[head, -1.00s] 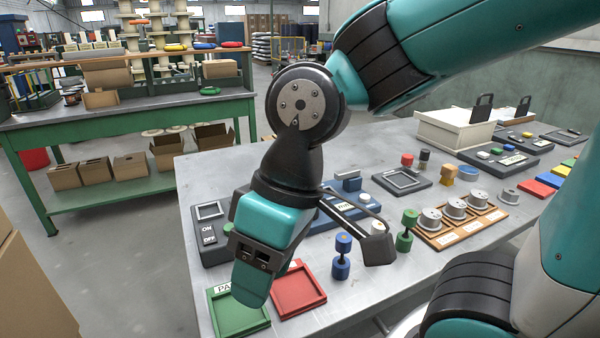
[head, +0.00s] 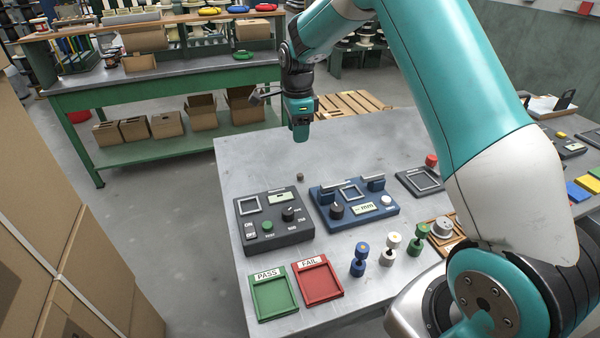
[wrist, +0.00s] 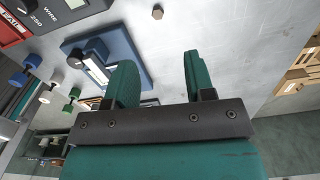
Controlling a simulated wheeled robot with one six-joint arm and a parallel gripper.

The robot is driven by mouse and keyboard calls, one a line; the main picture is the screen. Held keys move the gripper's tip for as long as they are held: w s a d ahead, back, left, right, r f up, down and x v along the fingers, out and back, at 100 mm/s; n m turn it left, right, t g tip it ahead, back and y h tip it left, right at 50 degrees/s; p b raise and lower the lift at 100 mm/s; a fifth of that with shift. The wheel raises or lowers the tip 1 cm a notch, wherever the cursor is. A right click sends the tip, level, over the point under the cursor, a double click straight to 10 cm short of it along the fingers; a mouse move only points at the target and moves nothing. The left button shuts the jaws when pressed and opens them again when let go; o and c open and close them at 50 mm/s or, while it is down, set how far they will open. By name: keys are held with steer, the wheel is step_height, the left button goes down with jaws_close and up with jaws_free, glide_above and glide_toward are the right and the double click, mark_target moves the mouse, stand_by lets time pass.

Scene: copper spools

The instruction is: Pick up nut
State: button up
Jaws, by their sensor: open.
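The nut (head: 300,176) is a small brown piece lying on the grey table, just behind the black tester box. It also shows near the top edge of the wrist view (wrist: 157,12), where it looks hexagonal. My gripper (head: 300,138) hangs above the far part of the table, fingers down, higher than the nut and apart from it. In the wrist view my two green fingers (wrist: 157,68) are spread with nothing between them, and the nut lies beyond their tips.
The black tester box (head: 272,222) and the blue gauge box (head: 355,205) stand near the nut. The green PASS tray (head: 273,297), red FAIL tray (head: 318,283) and small spools (head: 359,262) are nearer.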

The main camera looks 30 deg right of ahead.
steer(key=p, duration=0.1)
glide_above(300, 174)
steer(key=f, duration=0.8)
steer(key=shift+w+a+f, duration=0.15)
steer(key=shift+a+f, duration=0.05)
steer(key=f, duration=0.1)
steer(key=f+p, duration=0.2)
steer(key=f, duration=0.1)
steer(key=shift+s+d+f, duration=0.1)
steer(key=shift+s+d, duration=0.1)
steer(key=shift+s, duration=0.1)
steer(key=shift+f, duration=0.5)
jaws_close()
